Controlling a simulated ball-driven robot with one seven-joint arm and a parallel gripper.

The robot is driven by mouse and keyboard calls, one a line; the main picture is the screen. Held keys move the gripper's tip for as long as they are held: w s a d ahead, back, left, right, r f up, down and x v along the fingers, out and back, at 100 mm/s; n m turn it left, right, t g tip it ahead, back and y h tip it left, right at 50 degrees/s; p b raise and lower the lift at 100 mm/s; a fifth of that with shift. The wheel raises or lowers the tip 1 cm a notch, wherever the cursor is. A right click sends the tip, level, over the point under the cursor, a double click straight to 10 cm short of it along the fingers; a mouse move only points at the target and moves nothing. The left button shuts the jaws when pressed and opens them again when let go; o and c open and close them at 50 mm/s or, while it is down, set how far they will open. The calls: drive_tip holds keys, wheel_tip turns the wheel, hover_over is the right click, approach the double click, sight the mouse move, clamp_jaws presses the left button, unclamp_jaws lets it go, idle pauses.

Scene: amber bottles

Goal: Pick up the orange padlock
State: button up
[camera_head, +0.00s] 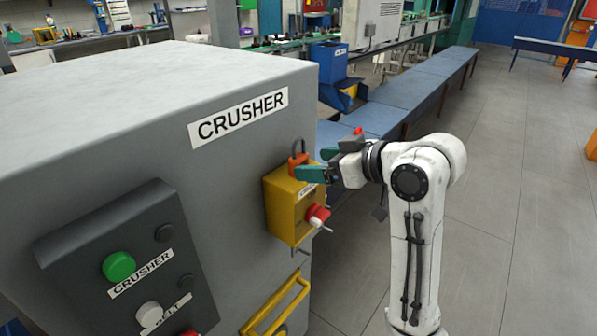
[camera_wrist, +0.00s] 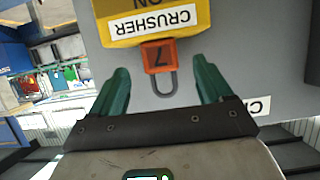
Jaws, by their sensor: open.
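The orange padlock (camera_head: 298,162) with a grey shackle is on top of the yellow switch box (camera_head: 285,205) on the side of the grey crusher cabinet. In the head view my gripper (camera_head: 312,172) is at the padlock from the right, and a green finger covers part of the lock's lower edge.
A red rotary knob (camera_head: 318,215) sticks out of the yellow box. A yellow handle (camera_head: 277,304) is below it. A dark button panel (camera_head: 135,262) is on the cabinet's front. Blue benches (camera_head: 408,88) run behind my arm.

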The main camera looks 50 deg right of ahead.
sight(303, 161)
drive_tip(key=shift+w+f, duration=0.15)
drive_tip(key=shift+w, duration=0.45)
drive_tip(key=x, duration=0.4)
drive_tip(key=shift+w+p, duration=0.15)
drive_tip(key=shift+p, duration=0.25)
drive_tip(key=c, duration=1.1)
